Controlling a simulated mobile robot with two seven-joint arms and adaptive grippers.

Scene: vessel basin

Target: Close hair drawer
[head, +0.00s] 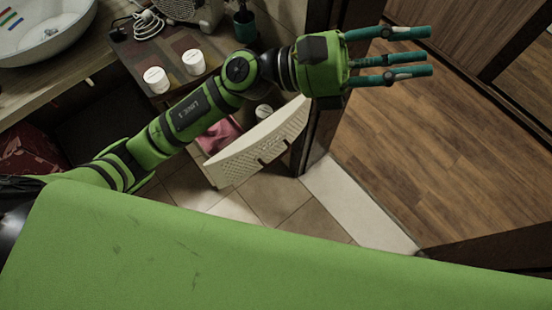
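The drawer (258,146) with a cream, perforated front stands pulled out beneath the counter, left of the dark door frame. Pink cloth-like stuff and a white-lidded jar (263,112) show inside it; my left arm hides part of its interior. My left gripper (428,53) is up and to the right of the drawer, apart from it in the picture. Its teal fingers point right, spread apart, with nothing between them. My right gripper is out of view.
Two white jars (155,80) (193,62), a dark green cup (244,25) and a white cable (147,23) sit on the counter. A basin (45,30) is at upper left. The dark door frame (322,120) stands right of the drawer. Wooden floor (420,140) lies clear at right.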

